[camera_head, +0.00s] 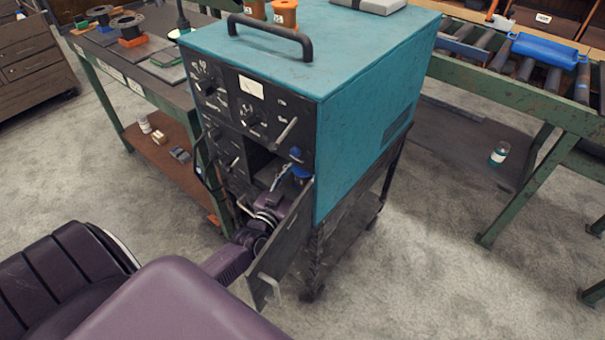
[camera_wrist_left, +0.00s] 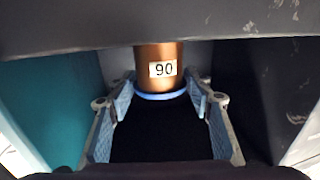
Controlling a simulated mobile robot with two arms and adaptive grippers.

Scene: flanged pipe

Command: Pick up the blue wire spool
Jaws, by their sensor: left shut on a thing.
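The blue wire spool shows in the left wrist view as a copper-coloured winding (camera_wrist_left: 158,62) with a label reading 90 and a blue rim at its lower edge. In the head view a small blue part of it (camera_head: 301,173) shows at the open compartment of the teal cabinet (camera_head: 360,90). My left gripper (camera_head: 284,176) reaches into that compartment. In the wrist view its two fingers (camera_wrist_left: 160,92) are shut on the spool, one on each side. The spool's far side is hidden. My right gripper is not in view.
The compartment's dark door (camera_head: 284,250) hangs open beside my left arm. Two orange spools, one of them here (camera_head: 285,14), stand on the cabinet top near a black handle (camera_head: 270,36). A workbench (camera_head: 150,75) is at left, a green roller conveyor (camera_head: 520,90) at right.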

